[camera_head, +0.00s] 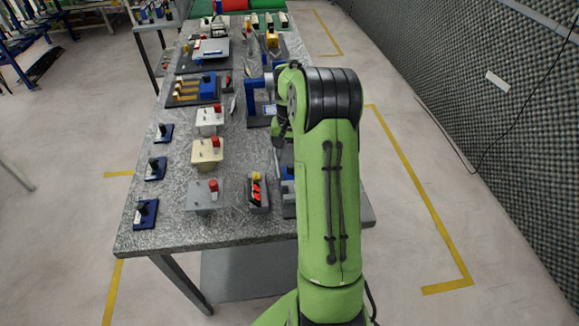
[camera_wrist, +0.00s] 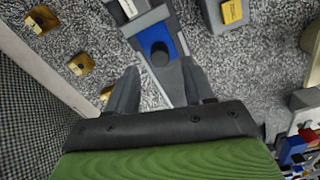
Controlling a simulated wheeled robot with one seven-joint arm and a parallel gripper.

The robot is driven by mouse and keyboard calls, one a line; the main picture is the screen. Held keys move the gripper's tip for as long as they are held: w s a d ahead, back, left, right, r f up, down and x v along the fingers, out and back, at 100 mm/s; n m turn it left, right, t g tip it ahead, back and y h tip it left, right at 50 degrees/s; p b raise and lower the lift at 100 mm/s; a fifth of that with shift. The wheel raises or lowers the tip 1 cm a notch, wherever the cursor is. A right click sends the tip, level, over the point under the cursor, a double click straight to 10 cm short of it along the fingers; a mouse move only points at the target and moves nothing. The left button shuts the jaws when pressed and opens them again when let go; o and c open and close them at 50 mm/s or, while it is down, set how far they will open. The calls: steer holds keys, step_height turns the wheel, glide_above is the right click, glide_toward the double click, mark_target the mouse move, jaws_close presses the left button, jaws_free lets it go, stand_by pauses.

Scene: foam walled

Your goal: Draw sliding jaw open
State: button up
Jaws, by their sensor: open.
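In the wrist view, a grey fixture (camera_wrist: 180,88) with a blue inset (camera_wrist: 150,37) lies on the speckled table top. A dark round knob (camera_wrist: 160,54) stands up from it, and a grey block (camera_wrist: 142,17) sits at its far end. I take this to be the piece with the sliding jaw, but cannot tell which part slides. My gripper (camera_wrist: 160,70) is open, with one finger on each side of the fixture and the knob just beyond the fingertips. Contact cannot be told. In the head view my arm hides the gripper and most of the fixture.
A grey block with a yellow label (camera_wrist: 231,12) stands to the right in the wrist view. Several brass-coloured pieces (camera_wrist: 80,64) lie to the left. In the head view the table (camera_head: 160,220) holds boxes with red knobs (camera_head: 213,185) and a blue frame (camera_head: 250,92).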

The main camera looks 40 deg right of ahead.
mark_target(290, 164)
step_height(290, 164, down, 4)
steer(key=shift+f+b, duration=0.25)
steer(key=shift+b, duration=0.05)
jaws_close()
